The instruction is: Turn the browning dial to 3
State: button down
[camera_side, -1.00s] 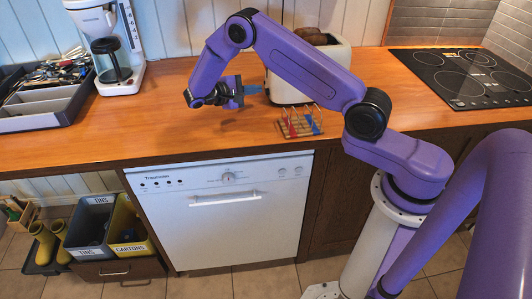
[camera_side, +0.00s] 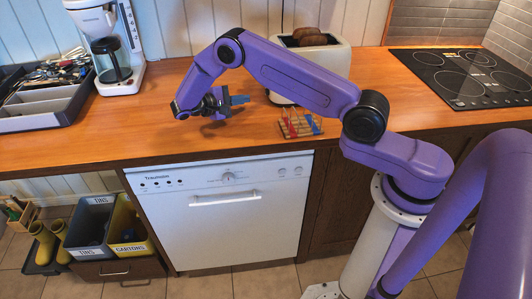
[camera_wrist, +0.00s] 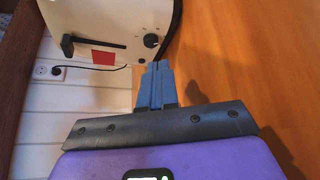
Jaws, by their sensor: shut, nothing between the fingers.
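The cream toaster (camera_side: 338,58) stands at the back of the counter, with brown bread slices showing in its top. My arm hides part of it in the side view. In the wrist view, the toaster (camera_wrist: 110,18) shows its end face with a dark browning dial (camera_wrist: 151,41), a lever slot and a red patch. The dial's setting is too small to read. My gripper (camera_side: 243,99) is left of the toaster, above the counter. Its blue fingers (camera_wrist: 158,66) are shut and empty, pointing toward the toaster just below the dial in the wrist view, apart from it.
A small rack with red and blue parts (camera_side: 300,125) sits in front of the toaster. A coffee maker (camera_side: 118,75) and a grey utensil tray (camera_side: 40,118) are at the left, the black hob (camera_side: 465,78) at the right. The counter (camera_side: 160,118) left of my gripper is clear.

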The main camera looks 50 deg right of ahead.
aim_at(272, 95)
jog(key=shift+s+d, duration=1.15)
jog(key=shift+d, duration=0.2)
jog(key=shift+s+d, duration=1.1)
jog(key=shift+d, duration=0.2)
jog(key=shift+w, duration=0.1)
jog(key=shift+w+d+r, duration=0.1)
jog(key=shift+d+r, duration=0.1)
jog(key=shift+r, duration=0.4)
jog(key=shift+s+a+r, duration=0.2)
jog(key=shift+s+a, duration=0.05)
jog(key=shift+w+a, duration=1.9)
jog(key=shift+a, duration=0.3)
jog(key=shift+w+a, duration=0.1)
